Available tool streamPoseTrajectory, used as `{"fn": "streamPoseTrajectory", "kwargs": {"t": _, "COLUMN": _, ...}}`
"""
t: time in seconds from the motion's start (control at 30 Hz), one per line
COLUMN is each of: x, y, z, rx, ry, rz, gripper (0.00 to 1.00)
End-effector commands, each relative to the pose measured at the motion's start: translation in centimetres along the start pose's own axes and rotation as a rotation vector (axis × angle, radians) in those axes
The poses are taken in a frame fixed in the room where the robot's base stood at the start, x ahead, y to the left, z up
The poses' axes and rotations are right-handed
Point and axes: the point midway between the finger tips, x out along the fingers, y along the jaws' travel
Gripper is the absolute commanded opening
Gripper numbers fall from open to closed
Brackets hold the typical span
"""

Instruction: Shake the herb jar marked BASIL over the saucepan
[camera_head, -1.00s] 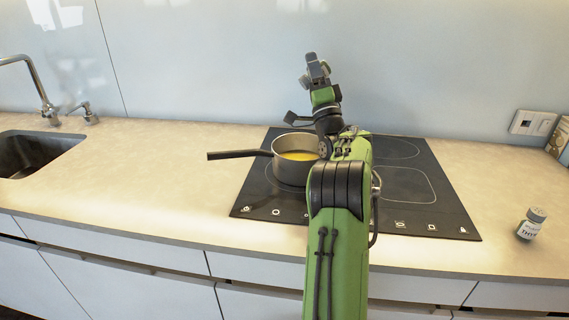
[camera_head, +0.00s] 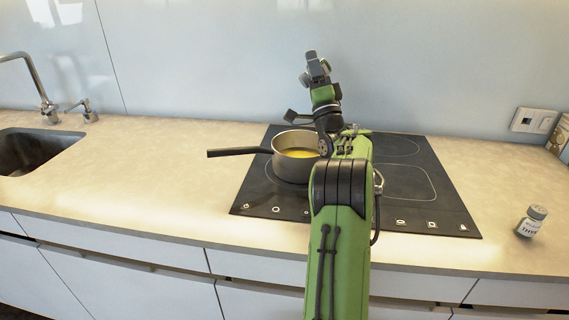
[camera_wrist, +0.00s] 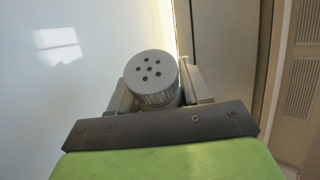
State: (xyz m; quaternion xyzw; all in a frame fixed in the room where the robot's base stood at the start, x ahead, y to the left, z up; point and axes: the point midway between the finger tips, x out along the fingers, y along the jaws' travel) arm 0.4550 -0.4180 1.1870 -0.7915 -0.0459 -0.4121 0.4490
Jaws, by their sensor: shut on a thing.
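The saucepan (camera_head: 284,167) stands on the rear left of the black hob, with yellow liquid inside and its dark handle pointing left. My gripper (camera_head: 314,64) is above and slightly right of the pan in the head view. In the wrist view my gripper (camera_wrist: 160,90) is shut on a jar (camera_wrist: 152,78) with a grey ribbed cap with several holes, which faces the camera. The label of the held jar is hidden, so I cannot read its name. Its tilt is hard to tell.
A sink (camera_head: 35,150) and tap are at the left. A wall socket (camera_head: 530,120) is at the right. The counter left of the pan is clear.

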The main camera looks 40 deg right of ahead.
Motion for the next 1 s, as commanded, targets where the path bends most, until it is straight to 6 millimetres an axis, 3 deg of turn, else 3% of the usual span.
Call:
{"fn": "streamPoseTrajectory", "kwargs": {"t": 0.37, "x": 0.3, "y": -0.4, "z": -0.1, "rx": 0.004, "ry": 0.004, "rz": -0.001, "gripper": 0.17}}
{"fn": "streamPoseTrajectory", "kwargs": {"t": 1.0, "x": 1.3, "y": -1.3, "z": -0.5, "rx": 0.225, "ry": 0.197, "rz": 0.092, "gripper": 0.17}}
